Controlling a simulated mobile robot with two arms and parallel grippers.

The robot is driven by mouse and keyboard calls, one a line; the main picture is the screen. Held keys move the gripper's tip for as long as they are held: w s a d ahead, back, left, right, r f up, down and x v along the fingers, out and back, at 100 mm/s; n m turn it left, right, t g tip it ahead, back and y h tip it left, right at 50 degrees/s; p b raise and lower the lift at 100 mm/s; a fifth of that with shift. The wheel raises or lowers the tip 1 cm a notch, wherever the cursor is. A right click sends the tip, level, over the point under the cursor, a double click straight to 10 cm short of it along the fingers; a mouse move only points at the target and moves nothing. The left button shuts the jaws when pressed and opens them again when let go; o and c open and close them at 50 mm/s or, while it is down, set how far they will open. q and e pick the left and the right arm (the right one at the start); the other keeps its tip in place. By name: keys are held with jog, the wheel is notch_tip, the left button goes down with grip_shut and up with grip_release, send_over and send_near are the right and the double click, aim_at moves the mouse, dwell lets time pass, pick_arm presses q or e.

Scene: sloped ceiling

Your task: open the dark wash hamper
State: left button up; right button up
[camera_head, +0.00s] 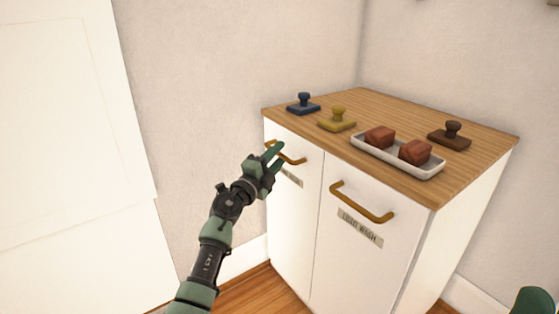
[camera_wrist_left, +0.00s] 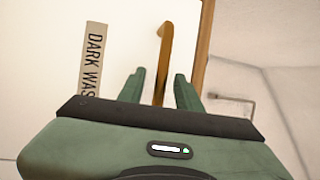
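The dark wash hamper is the left white door (camera_head: 292,225) of a wooden-topped cabinet and appears closed. Its brass bar handle (camera_head: 295,159) is near the top, with a partly hidden label below it. In the left wrist view the label (camera_wrist_left: 94,55) reads "DARK WAS", the rest cut off. My left gripper (camera_head: 274,155) is at the left part of this handle. In the left wrist view its two green fingers are apart, one on each side of the handle (camera_wrist_left: 165,45); I see a gap between fingers and bar.
The right door (camera_head: 365,260) has its own brass handle (camera_head: 362,205) and a "LIGHT WASH" label. On the top stand blue (camera_head: 303,104), yellow (camera_head: 338,120) and brown (camera_head: 450,135) stamp-like objects and a white tray (camera_head: 395,163) with two reddish blocks. Walls stand behind; a white panel is left.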

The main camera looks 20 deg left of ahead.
pick_arm(q)
jog(key=shift+w+d+r, duration=0.1)
jog(key=shift+w+d, duration=0.05)
jog(key=shift+w, duration=0.15)
grip_shut()
dwell(1.3)
